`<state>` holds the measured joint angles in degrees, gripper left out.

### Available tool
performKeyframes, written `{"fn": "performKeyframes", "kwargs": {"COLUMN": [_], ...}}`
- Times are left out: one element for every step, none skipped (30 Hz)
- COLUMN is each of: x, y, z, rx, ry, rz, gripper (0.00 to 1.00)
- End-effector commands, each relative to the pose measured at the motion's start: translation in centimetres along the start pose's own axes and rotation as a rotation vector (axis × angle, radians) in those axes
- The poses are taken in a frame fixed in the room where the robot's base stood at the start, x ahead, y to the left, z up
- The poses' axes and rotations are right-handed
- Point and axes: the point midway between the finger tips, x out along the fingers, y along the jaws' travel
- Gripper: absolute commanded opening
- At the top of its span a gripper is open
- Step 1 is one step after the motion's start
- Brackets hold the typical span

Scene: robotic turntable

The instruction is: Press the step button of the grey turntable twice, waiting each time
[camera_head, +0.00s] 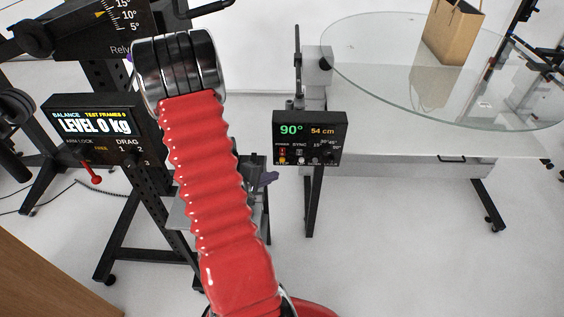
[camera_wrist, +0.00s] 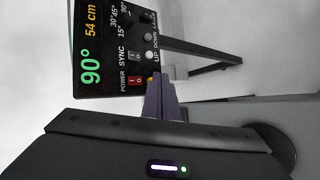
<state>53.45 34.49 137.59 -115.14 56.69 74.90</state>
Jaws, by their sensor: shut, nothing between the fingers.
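A black control box (camera_head: 310,137) reads 90° and 54 cm. It stands in front of the turntable's clear glass disc (camera_head: 400,70). In the wrist view the box (camera_wrist: 97,50) appears turned sideways, with POWER and SYNC switches, UP, DOWN and LASER labels, and a dial (camera_wrist: 144,18) marked in degrees. I cannot make out which control is the step button. My gripper (camera_head: 268,178) is shut and empty, low and left of the box. In the wrist view its purple fingertips (camera_wrist: 157,82) overlap the box's edge near the white UP button (camera_wrist: 153,57). Contact cannot be told.
A brown paper bag (camera_head: 452,32) stands on the glass disc. At left are a black rig and another panel (camera_head: 97,128) reading LEVEL 0 kg, with a red lever (camera_head: 91,172). Black table legs (camera_head: 314,198) stand below the box. The floor at lower right is clear.

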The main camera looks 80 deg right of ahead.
Motion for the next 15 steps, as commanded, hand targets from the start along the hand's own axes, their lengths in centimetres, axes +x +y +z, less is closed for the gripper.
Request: {"fn": "performKeyframes", "kwargs": {"x": [1.2, 1.7, 2.4, 2.8, 3.1, 3.5, 3.7, 3.9, 4.0, 4.1, 4.2, 4.2, 4.2, 4.2, 4.2], "y": [-1.1, -1.6, -2.3, -2.7, -3.1, -3.5, -3.8, -4.0, -4.2, -4.3, -4.4, -4.5, -4.5, -4.5, -4.4], "z": [0.5, 0.7, 0.8, 0.9, 1.0, 1.1, 1.2, 1.3, 1.3, 1.3, 1.3, 1.3, 1.3, 1.3, 1.3], "rx": [-0.009, -0.013, -0.016, -0.017, -0.019, -0.020, -0.020, -0.021, -0.022, -0.022, -0.022, -0.021, -0.021, -0.021, -0.021], "ry": [0.001, 0.007, 0.014, 0.018, 0.024, 0.028, 0.031, 0.034, 0.038, 0.039, 0.040, 0.041, 0.042, 0.042, 0.042], "rz": [-0.011, -0.015, -0.021, -0.025, -0.030, -0.034, -0.037, -0.040, -0.042, -0.043, -0.044, -0.045, -0.045, -0.045, -0.044], "gripper": [0.00, 0.00, 0.00, 0.00, 0.00, 0.00, 0.00, 0.00, 0.00, 0.00, 0.00, 0.00, 0.00, 0.00, 0.00]}}
